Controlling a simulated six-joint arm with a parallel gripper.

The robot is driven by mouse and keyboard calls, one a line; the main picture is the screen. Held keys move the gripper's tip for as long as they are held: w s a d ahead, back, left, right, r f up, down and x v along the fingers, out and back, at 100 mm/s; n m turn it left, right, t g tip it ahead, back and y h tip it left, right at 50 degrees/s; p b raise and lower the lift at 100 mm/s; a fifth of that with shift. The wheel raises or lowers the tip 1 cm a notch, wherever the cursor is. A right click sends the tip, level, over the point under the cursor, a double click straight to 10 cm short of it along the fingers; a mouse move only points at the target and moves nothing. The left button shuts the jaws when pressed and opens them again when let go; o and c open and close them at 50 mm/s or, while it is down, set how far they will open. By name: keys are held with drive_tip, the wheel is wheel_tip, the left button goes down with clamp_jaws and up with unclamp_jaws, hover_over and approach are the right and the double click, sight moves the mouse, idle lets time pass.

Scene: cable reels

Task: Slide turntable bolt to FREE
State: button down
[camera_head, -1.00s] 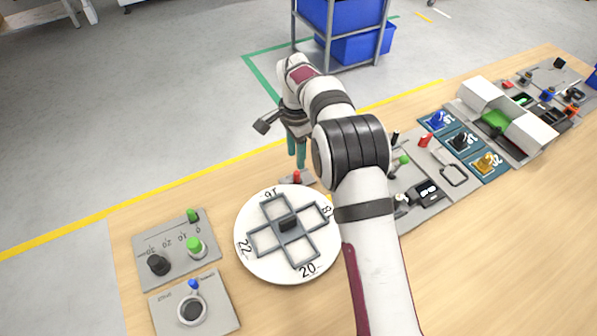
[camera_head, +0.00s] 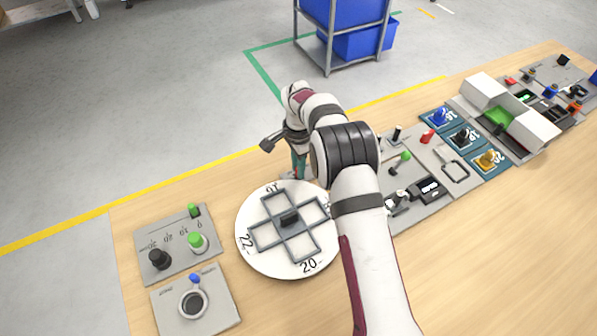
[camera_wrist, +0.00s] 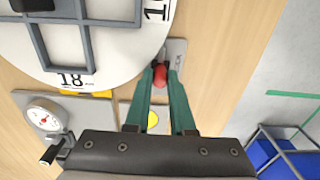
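The turntable (camera_head: 262,262) is a round white disc with a grey cross-shaped frame and numbers at its rim. A bolt with a red knob (camera_wrist: 160,76) sits on a small grey plate (camera_wrist: 177,50) beside the disc's rim. My gripper (camera_wrist: 161,72) is at the knob, with one green finger on each side of it. The knob fills most of the gap between the fingertips; whether they press on it I cannot tell. In the head view my gripper (camera_head: 298,168) is low at the disc's far edge, and my arm partly hides the disc's right side. No bolt label is readable.
Left of the turntable are a panel with green and black knobs (camera_head: 177,243) and a panel with a blue-tipped lever (camera_head: 195,300). Panels with levers and a handle (camera_head: 420,175) lie to the right. A gauge (camera_wrist: 44,118) shows in the wrist view. Bare wood lies in front.

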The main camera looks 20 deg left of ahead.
drive_tip(key=shift+w+d, duration=0.9)
drive_tip(key=shift+w, duration=0.05)
drive_tip(key=c, duration=0.8)
unclamp_jaws()
drive_tip(key=shift+r, duration=3.5)
drive_tip(key=shift+d, duration=0.1)
